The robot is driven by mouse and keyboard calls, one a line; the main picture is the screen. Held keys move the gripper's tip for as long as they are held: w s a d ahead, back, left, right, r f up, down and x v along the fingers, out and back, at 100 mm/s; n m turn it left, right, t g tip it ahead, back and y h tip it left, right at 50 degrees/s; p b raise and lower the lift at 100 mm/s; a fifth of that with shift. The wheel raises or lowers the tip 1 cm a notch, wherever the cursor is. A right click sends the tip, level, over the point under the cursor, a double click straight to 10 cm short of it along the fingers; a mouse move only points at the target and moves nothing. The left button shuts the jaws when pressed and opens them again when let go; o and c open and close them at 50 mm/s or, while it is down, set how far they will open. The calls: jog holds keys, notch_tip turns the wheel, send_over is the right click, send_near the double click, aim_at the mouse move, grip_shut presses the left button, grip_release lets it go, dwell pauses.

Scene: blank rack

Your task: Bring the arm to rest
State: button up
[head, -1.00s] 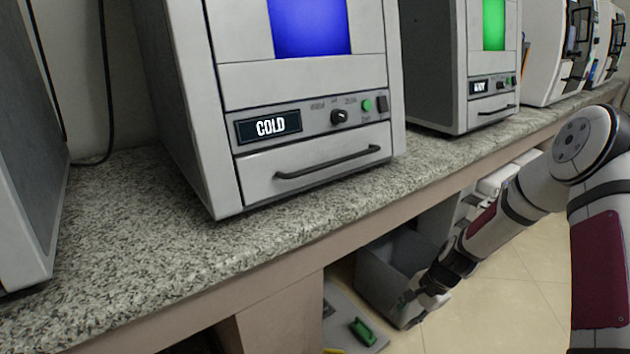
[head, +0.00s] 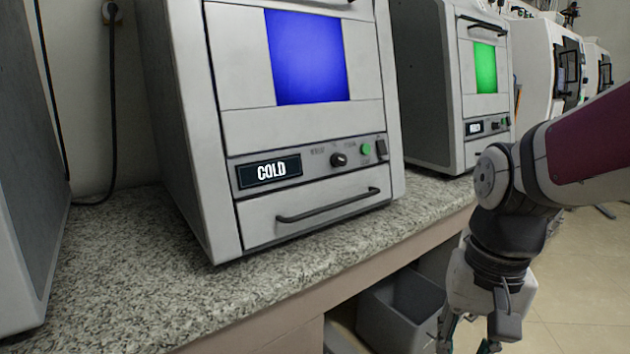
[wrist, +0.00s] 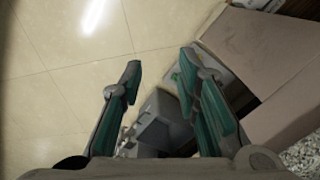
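My gripper (head: 466,345) hangs down at the lower right of the head view, in front of the counter's edge, with its fingertips partly cut off by the frame. My arm comes in from the right and bends down at the wrist. In the wrist view my gripper (wrist: 160,75) has its two green-padded fingers spread wide apart. Nothing is between them but the floor and things farther below.
A granite counter (head: 130,275) carries a machine (head: 290,120) reading COLD with a blue window. A similar machine (head: 460,85) with a green window stands farther right. A grey bin (head: 400,310) sits below the counter. Tiled floor (head: 585,280) is open at the right.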

jog(key=s+r+n, duration=0.3)
jog(key=s, duration=1.4)
notch_tip(320, 180, up, 36)
jog(key=t+p, duration=0.4)
jog(key=p, duration=3)
jog(key=shift+s+r+n, duration=0.15)
jog(key=shift+r+n, duration=0.05)
jog(key=shift+n, duration=0.2)
